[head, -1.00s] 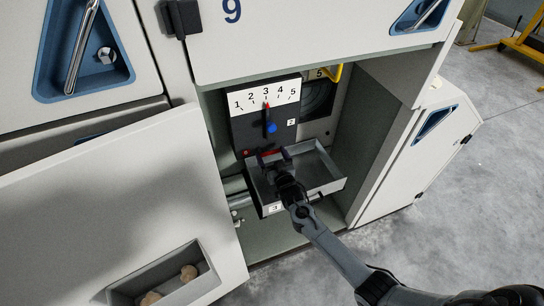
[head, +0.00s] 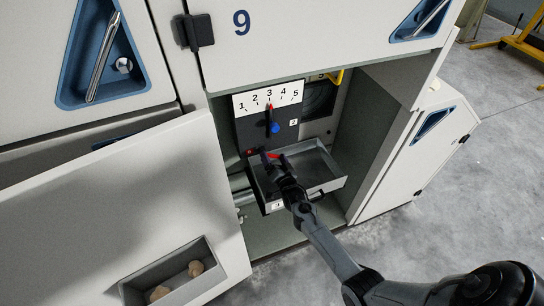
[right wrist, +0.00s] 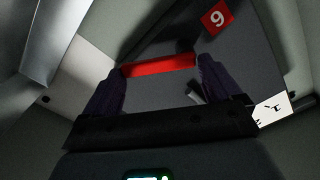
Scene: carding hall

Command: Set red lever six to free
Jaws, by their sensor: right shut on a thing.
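The red lever (head: 276,156) is a short red bar low on the dark panel under the number dial. In the right wrist view the red bar (right wrist: 160,65) spans the space between my two fingers. A red tag (right wrist: 216,17) beside it has a digit that reads as 9 in this picture, possibly a turned 6; it is only a small red spot in the head view. My right gripper (head: 274,160) is shut on the red lever, its fingers at the bar's ends. My left gripper is not in view.
A grey tray (head: 322,185) juts out just below and right of the lever. Above are a dial plate (head: 262,100) with a red pointer at 3 and a blue knob (head: 275,128). An open door panel (head: 130,215) stands at left, a cabinet side wall (head: 375,130) at right.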

